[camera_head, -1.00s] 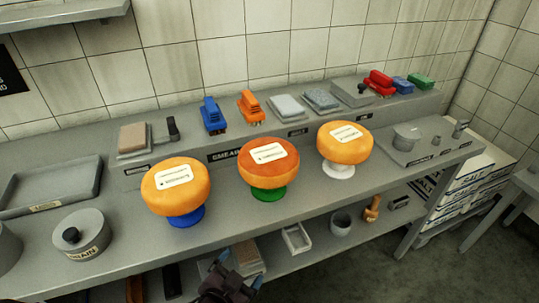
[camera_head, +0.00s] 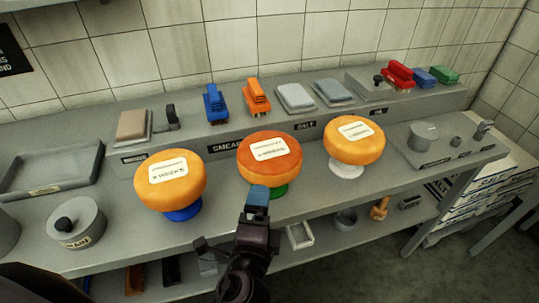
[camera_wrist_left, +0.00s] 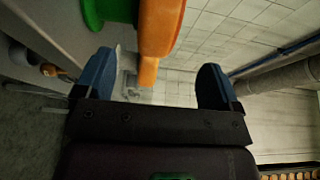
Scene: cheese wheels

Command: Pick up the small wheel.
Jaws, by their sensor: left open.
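Three orange cheese wheels stand on coloured pedestals along the bench: a left wheel on blue (camera_head: 170,191), a redder middle wheel on green (camera_head: 262,172) and a right wheel on white (camera_head: 355,148). The right wheel looks smallest, but it also seems farther off, so true sizes are hard to compare. My left gripper (camera_head: 231,222) is open and empty in front of the middle wheel, one blue finger overlapping its lower edge in the picture. In the left wrist view, my gripper (camera_wrist_left: 154,77) has its fingers spread, with an orange wheel (camera_wrist_left: 160,25) and green pedestal (camera_wrist_left: 105,12) above. Contact is unclear.
A grey tray (camera_head: 50,188) and a lidded round pot (camera_head: 76,225) sit at the left. Blue (camera_head: 215,103) and orange (camera_head: 256,97) brushes stand on the raised back ledge. A lower shelf holds a white tray (camera_head: 300,236) and a cup (camera_head: 346,219).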

